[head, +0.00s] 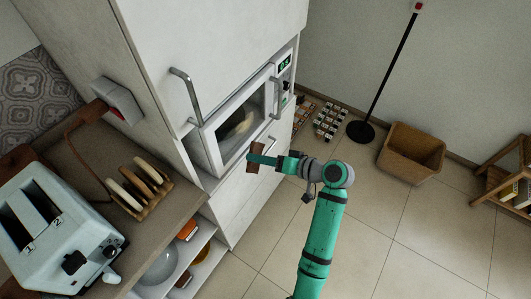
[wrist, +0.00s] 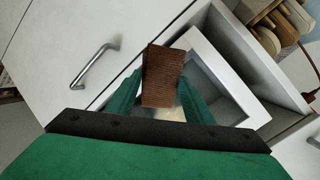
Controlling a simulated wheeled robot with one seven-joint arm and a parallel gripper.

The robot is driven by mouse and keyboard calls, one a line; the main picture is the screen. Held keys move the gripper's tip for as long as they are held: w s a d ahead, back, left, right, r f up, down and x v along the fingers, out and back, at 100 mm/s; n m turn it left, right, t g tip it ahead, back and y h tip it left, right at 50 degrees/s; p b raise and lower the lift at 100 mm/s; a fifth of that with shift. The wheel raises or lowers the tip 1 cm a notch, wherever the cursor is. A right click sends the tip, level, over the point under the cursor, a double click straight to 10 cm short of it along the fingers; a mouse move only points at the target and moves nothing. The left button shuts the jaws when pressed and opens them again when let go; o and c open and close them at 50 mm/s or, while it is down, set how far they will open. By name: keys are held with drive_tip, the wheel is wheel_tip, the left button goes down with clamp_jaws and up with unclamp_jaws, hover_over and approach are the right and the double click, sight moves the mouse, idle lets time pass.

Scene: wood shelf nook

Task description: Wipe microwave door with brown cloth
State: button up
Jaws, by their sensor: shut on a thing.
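The microwave (head: 208,139) is built into a tall white cabinet, with a pale frame, a dark window and a green-lit display at its right. Its door (head: 222,140) looks closed in the head view; its pale frame also shows in the wrist view (wrist: 247,91). My gripper (head: 262,159) is shut on the brown cloth (head: 256,149), a small block-like piece in front of the door's lower edge. In the wrist view the cloth (wrist: 162,70) stands out between the green fingers. I cannot tell whether it touches the door.
A cabinet handle (head: 186,95) juts out above left of the microwave. The counter (head: 170,218) at left holds a toaster (head: 50,225) and a toast rack (head: 145,190). A brown bin (head: 410,152) and a thin black stand (head: 390,70) are at the back right. The tiled floor at right is mostly clear.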

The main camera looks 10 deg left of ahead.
sight(240, 131)
wheel_tip(240, 131, up, 6)
drive_tip(key=s+d+t+y, duration=0.1)
drive_tip(key=s+t+y, duration=0.1)
drive_tip(key=t+y, duration=0.15)
drive_tip(key=shift+m+g+y, duration=0.35)
drive_tip(key=shift+m+g, duration=0.05)
drive_tip(key=shift+g, duration=0.05)
drive_tip(key=shift+x, duration=2.85)
drive_tip(key=shift+x, duration=0.95)
drive_tip(key=shift+w+d+f, duration=0.1)
drive_tip(key=shift+w, duration=0.2)
drive_tip(key=shift+w+d, duration=0.6)
drive_tip(key=shift+w, duration=1.05)
drive_tip(key=shift+w+d, duration=0.6)
drive_tip(key=shift+w, duration=1.05)
drive_tip(key=shift+w+d, duration=0.55)
drive_tip(key=shift+w, duration=1.1)
drive_tip(key=shift+s+a, duration=0.4)
drive_tip(key=shift+s, duration=0.45)
drive_tip(key=shift+s+a, duration=0.35)
drive_tip(key=shift+s, duration=0.5)
drive_tip(key=shift+s+a, duration=0.4)
drive_tip(key=shift+s, duration=0.45)
drive_tip(key=shift+s+a, duration=0.15)
drive_tip(key=shift+s, duration=0.35)
drive_tip(key=shift+s+a, duration=0.2)
drive_tip(key=shift+s, duration=0.3)
